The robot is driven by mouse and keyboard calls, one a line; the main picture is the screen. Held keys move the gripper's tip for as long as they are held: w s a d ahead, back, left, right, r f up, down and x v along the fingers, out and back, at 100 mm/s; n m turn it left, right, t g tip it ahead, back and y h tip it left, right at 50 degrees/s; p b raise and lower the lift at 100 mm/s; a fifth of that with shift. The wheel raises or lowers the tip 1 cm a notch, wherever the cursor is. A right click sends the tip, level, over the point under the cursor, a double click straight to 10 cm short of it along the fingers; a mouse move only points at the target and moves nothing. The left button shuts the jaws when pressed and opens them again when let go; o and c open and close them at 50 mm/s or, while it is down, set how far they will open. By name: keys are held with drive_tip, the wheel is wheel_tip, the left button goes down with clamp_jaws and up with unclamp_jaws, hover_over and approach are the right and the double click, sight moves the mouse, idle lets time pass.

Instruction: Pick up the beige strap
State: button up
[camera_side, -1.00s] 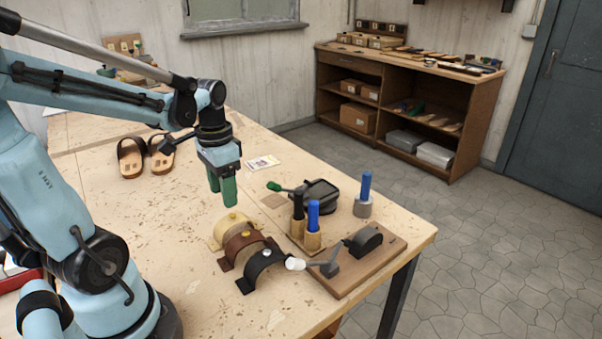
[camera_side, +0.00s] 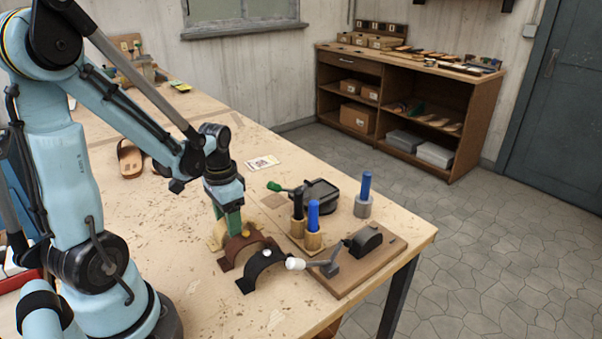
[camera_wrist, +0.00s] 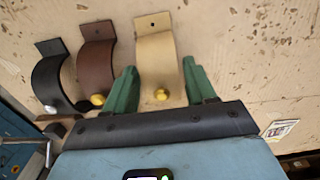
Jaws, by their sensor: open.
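The beige strap (camera_wrist: 158,68) is an arched band with a yellow knob, standing on the table. In the wrist view it lies between the two green fingers of my gripper (camera_wrist: 161,90). The fingers are apart, one on each side of the strap, with a visible gap on the right side. In the side view my gripper (camera_side: 230,222) is low over the strap, and the strap (camera_side: 215,237) is mostly hidden behind the fingers and the brown strap. The brown strap (camera_wrist: 96,62) and the black strap (camera_wrist: 52,80) stand to its left in the wrist view.
A wooden board (camera_side: 352,280) with a clamp and a black tool stands right of the straps. Blue-handled (camera_side: 313,215) and black-handled tools stand in holders behind it. Sandals (camera_side: 130,160) lie at the back left. The front of the table is clear.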

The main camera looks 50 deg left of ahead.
drive_tip(key=shift+f, duration=0.55)
drive_tip(key=c, duration=0.8)
drive_tip(key=shift+r, duration=0.2)
